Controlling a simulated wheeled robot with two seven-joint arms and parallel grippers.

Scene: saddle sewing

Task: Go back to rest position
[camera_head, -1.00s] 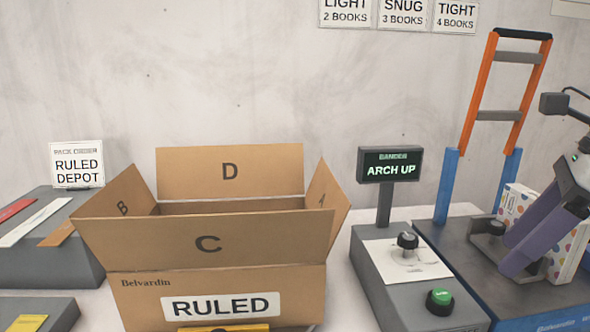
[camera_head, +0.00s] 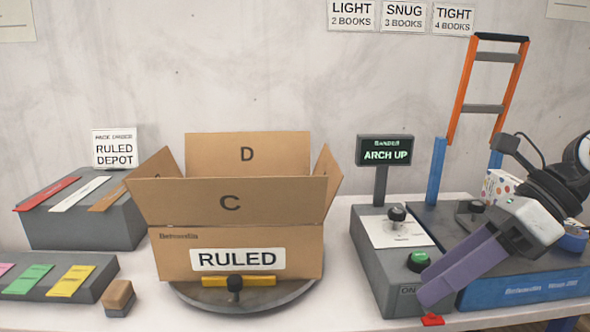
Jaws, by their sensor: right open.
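My right gripper (camera_head: 445,277), with purple fingers, comes in from the right. It is open and empty, and its fingers point down and left in front of the control box of the bander (camera_head: 375,270). My left gripper is out of view. The spotted books (camera_head: 499,187) stand on the blue-edged bander base (camera_head: 530,288), mostly hidden behind my right arm. The bander's display (camera_head: 385,150) reads "ARCH UP", and its orange arch (camera_head: 461,98) is raised.
An open carton (camera_head: 172,257) labelled RULED stands on a round grey turntable (camera_head: 200,298). Grey racks (camera_head: 120,225) with coloured strips are at left, with a small wooden-topped block (camera_head: 118,297) nearby. A green button (camera_head: 419,260) sits close to my fingers. A red piece (camera_head: 433,320) lies at the front.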

